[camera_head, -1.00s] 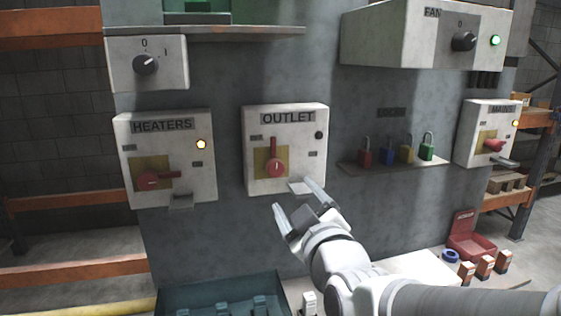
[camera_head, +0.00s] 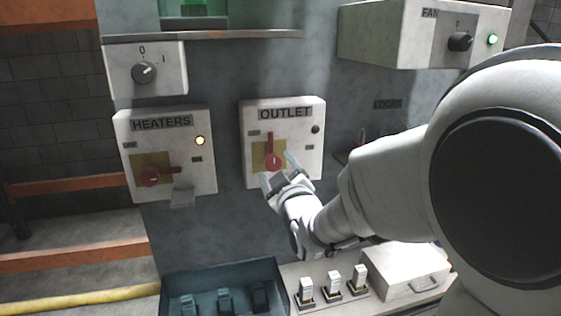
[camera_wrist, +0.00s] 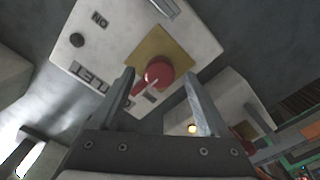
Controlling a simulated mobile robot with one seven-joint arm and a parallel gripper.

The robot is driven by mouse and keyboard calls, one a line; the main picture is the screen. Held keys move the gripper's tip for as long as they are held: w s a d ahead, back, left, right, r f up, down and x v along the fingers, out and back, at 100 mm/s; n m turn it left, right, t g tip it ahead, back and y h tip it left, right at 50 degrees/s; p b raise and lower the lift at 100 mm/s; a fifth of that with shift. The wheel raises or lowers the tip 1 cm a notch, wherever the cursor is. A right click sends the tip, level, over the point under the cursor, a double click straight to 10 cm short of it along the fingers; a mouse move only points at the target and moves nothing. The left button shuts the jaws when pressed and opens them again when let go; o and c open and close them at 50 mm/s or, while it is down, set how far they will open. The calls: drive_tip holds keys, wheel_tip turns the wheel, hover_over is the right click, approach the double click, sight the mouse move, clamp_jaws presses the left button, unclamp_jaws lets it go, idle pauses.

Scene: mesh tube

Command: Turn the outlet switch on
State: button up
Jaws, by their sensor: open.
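The OUTLET box (camera_head: 304,150) is a white panel on the grey wall with a red rotary switch (camera_head: 271,158) on a yellow plate. The switch handle stands upright, and the small round lamp (camera_head: 315,129) on the box is dark. My gripper (camera_head: 277,169) is open just in front of the lower part of the switch. In the wrist view, the box is turned over and the red switch (camera_wrist: 158,73) shows between and beyond the two fingers, with its handle toward the left finger. I cannot tell whether a finger touches it.
The HEATERS box (camera_head: 125,130) at the left has a red handle pointing right and a lit lamp. The FAN box (camera_head: 385,38) is at the upper right. A blue bin (camera_head: 175,275) and small switches (camera_head: 332,282) sit below. My arm covers the right side.

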sight(275, 165)
drive_tip(key=shift+x, duration=1.6)
drive_tip(key=shift+c, duration=0.3)
clamp_jaws()
